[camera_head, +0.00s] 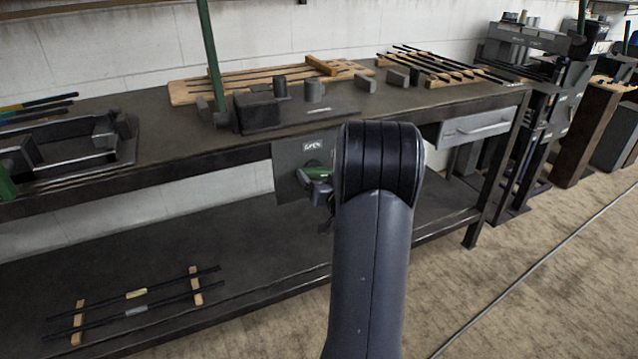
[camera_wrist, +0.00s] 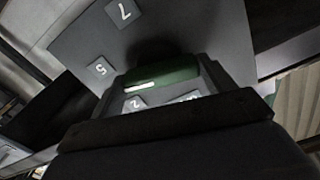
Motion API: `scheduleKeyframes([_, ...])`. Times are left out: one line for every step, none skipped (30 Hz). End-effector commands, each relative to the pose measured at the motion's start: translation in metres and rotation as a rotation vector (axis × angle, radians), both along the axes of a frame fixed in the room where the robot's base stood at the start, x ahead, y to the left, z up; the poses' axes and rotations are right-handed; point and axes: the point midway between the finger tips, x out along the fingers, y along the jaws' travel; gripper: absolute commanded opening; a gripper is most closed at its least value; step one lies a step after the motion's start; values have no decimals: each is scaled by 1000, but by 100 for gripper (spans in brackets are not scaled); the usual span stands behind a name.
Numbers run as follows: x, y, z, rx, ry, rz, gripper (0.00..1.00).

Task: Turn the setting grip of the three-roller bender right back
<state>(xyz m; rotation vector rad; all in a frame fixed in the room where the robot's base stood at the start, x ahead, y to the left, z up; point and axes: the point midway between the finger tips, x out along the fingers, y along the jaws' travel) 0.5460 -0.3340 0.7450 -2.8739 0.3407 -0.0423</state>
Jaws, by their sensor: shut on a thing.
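The setting grip is a green bar (camera_head: 318,172) on a grey plate (camera_head: 288,165) hanging at the bench's front edge, below the dark bender block with rollers (camera_head: 258,112). The plate carries a label that seems to read OPEN. In the wrist view, the green grip (camera_wrist: 178,75) lies across the plate (camera_wrist: 185,30), with a white line near its left end. Number tags 7, 5 and 2 show around it; another is partly hidden. My gripper (camera_wrist: 162,84) is shut on the grip, a finger at each end. In the head view my arm hides most of the gripper.
The bench (camera_head: 150,105) holds wooden racks with rods (camera_head: 440,66) and loose grey blocks. A drawer (camera_head: 475,128) sits right of my arm. The lower shelf (camera_head: 240,250) carries two dark rods on wooden strips. Floor at the right is open.

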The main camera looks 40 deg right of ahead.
Motion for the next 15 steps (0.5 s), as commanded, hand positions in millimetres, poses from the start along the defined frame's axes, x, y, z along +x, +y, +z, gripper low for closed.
scheduleKeyframes([0,0,-4,-44,8,-1,55])
scheduleKeyframes([0,0,-4,-72,14,-1,55])
scheduleKeyframes([0,0,-4,-109,23,-1,55])
scheduleKeyframes([0,0,-4,-138,29,-1,55])
scheduleKeyframes([0,0,-4,-165,36,-1,55])
scheduleKeyframes([0,0,-4,-202,46,-1,55])
scheduleKeyframes([0,0,-4,-229,52,-1,55])
scheduleKeyframes([0,0,-4,-257,59,-1,55])
scheduleKeyframes([0,0,-4,-296,67,-1,55])
scheduleKeyframes([0,0,-4,-323,75,-1,55])
scheduleKeyframes([0,0,-4,-350,82,0,55])
scheduleKeyframes([0,0,-4,-386,91,-1,55])
scheduleKeyframes([0,0,-4,-415,97,-1,55])
scheduleKeyframes([0,0,-4,-443,104,-1,55])
scheduleKeyframes([0,0,-4,-480,113,0,55])
